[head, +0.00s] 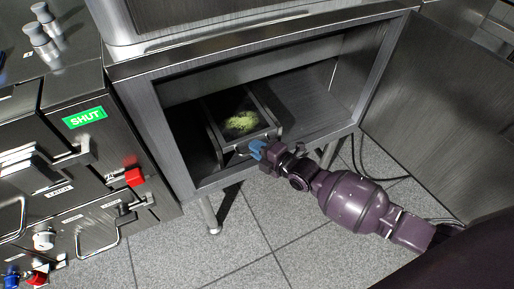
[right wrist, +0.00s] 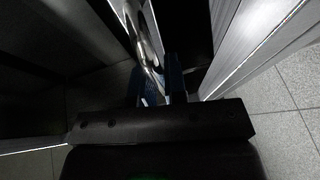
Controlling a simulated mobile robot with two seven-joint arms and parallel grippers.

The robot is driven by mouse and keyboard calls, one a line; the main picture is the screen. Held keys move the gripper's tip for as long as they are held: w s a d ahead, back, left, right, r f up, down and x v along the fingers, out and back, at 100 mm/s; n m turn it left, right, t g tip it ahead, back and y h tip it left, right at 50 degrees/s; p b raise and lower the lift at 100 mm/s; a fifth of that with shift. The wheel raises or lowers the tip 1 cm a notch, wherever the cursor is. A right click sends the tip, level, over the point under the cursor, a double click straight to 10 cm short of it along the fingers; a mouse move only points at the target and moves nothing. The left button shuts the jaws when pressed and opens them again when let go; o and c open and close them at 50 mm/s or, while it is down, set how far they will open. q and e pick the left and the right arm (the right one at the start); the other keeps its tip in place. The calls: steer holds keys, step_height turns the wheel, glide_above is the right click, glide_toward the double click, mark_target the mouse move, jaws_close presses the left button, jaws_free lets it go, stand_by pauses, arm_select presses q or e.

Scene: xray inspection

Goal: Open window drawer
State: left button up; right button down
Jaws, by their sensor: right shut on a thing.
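The window drawer (head: 211,137) is a dark metal tray inside a steel cabinet, open at the top. A yellow-green patch (head: 240,122) shows in it. Its front lies near the cabinet's front opening. My right gripper (head: 257,149) has blue fingers and is shut at the drawer's front, where it covers the part it grips. In the right wrist view the blue fingers (right wrist: 164,85) close around a thin part beside a shiny metal strip (right wrist: 150,40); the view is dark. My left gripper is not in view.
The cabinet (head: 150,120) has its door (head: 440,100) swung open on the right. A panel (head: 70,160) with a green SHUT label (head: 84,118), latches and a red knob stands at left. The tiled floor (head: 240,235) below is clear except for cables.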

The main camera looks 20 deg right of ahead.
steer(key=shift+s+r, duration=0.1)
steer(key=shift+s, duration=0.15)
arm_select(q)
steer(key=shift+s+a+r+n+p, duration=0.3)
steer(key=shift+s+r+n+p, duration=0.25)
steer(key=shift+p, duration=1.25)
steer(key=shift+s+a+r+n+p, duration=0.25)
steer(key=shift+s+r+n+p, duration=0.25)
steer(key=shift+p, duration=1.3)
arm_select(e)
steer(key=s, duration=2)
steer(key=shift+s+d, duration=0.25)
steer(key=shift+d, duration=0.1)
steer(key=c, duration=1.3)
jaws_free()
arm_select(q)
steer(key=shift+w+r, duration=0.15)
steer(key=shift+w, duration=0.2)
arm_select(e)
steer(key=shift+o, duration=0.6)
